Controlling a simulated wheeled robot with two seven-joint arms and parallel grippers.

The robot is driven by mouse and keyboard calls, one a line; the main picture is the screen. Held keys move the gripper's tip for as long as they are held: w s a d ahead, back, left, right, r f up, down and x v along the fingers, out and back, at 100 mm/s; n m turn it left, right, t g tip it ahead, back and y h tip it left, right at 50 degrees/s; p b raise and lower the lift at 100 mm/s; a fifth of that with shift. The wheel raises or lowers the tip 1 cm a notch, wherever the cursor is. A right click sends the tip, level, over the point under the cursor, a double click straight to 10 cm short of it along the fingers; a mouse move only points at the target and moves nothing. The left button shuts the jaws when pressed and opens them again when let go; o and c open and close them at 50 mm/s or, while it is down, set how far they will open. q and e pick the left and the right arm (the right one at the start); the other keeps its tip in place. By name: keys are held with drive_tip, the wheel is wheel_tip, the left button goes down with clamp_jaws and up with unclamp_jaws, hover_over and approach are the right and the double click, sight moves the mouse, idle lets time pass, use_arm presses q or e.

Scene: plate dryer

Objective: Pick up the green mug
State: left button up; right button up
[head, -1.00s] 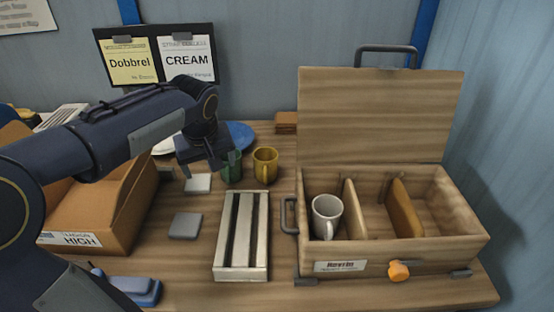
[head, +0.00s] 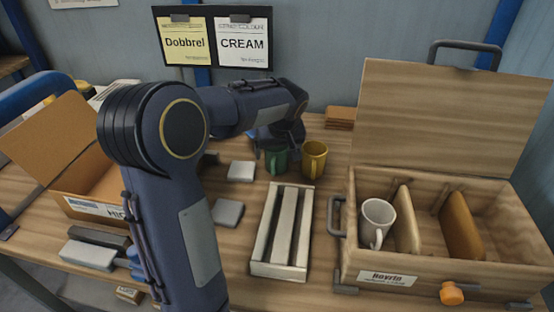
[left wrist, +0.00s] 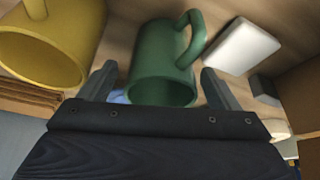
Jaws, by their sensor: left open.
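The green mug (head: 277,159) stands on the wooden table, just left of the yellow mug (head: 314,160). My left gripper (head: 278,143) is at the green mug and hides part of it in the head view. In the left wrist view, the green mug (left wrist: 163,65) lies between the two spread fingers of the left gripper (left wrist: 160,88). Its handle points up and to the right there. The fingers are open, with no clear contact on the mug. The yellow mug (left wrist: 55,42) is close beside one finger. My right gripper is not in view.
A slatted white rack (head: 283,230) lies in front of the mugs. An open wooden box (head: 400,262) with a white mug (head: 376,222) stands at the right. A cardboard box (head: 80,190) is at the left. Grey-white blocks (head: 228,212) lie near my left arm.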

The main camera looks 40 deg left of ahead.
use_arm(q)
drive_tip(key=shift+s+r, duration=0.1)
drive_tip(key=c, duration=1.2)
drive_tip(key=shift+r, duration=0.1)
